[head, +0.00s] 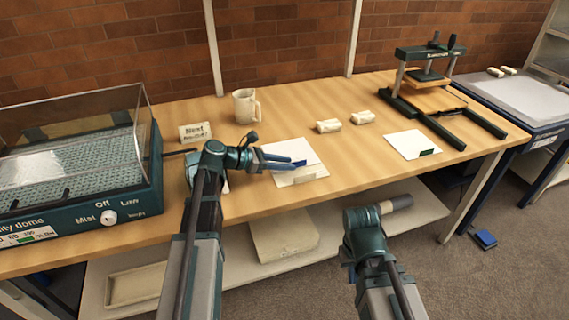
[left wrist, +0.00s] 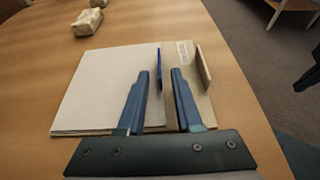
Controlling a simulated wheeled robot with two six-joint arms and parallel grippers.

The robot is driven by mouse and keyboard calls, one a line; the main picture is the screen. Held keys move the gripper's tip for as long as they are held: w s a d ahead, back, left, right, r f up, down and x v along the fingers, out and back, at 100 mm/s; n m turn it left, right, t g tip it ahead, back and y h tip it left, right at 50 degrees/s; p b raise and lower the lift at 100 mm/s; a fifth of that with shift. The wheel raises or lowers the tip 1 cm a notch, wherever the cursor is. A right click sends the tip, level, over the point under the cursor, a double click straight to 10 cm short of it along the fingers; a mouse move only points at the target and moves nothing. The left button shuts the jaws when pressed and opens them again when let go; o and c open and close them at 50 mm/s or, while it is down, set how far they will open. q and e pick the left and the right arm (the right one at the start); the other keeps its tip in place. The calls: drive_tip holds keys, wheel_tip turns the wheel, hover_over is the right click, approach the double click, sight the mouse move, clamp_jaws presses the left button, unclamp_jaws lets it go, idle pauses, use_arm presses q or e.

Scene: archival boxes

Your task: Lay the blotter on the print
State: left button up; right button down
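A flat pale sheet or thin stack (head: 308,153) with an upright blue tab (head: 299,163) lies on the bench; the left wrist view shows the stack (left wrist: 105,85), the blue tab (left wrist: 160,62) and a beige upright piece (left wrist: 204,68). My left gripper (head: 290,161) is low over it; in the left wrist view its fingers (left wrist: 161,72) are apart, with the blue tab in the gap. A second white sheet (head: 408,142) with a dark green tab (head: 428,152) lies to the right. I cannot tell which is blotter or print. My right gripper's fingers are not clearly visible.
A clear-lidded humidity dome (head: 75,190) stands at the left, near a small sign (head: 195,131) and a mug (head: 245,106). Two small pale blocks (head: 328,126) (head: 363,117) lie behind the sheets. A press (head: 435,98) stands at the right. Bare bench separates the sheets.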

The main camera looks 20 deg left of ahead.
use_arm(q)
drive_tip(key=shift+r+p, duration=0.3)
drive_tip(key=shift+p, duration=0.05)
drive_tip(key=p+v, duration=0.4)
drive_tip(key=v, duration=0.6)
drive_tip(key=shift+s+a, duration=0.2)
drive_tip(key=shift+a, duration=0.05)
drive_tip(key=shift+s+a+r, duration=0.2)
drive_tip(key=shift+s+a, duration=0.2)
drive_tip(key=shift+a, duration=0.1)
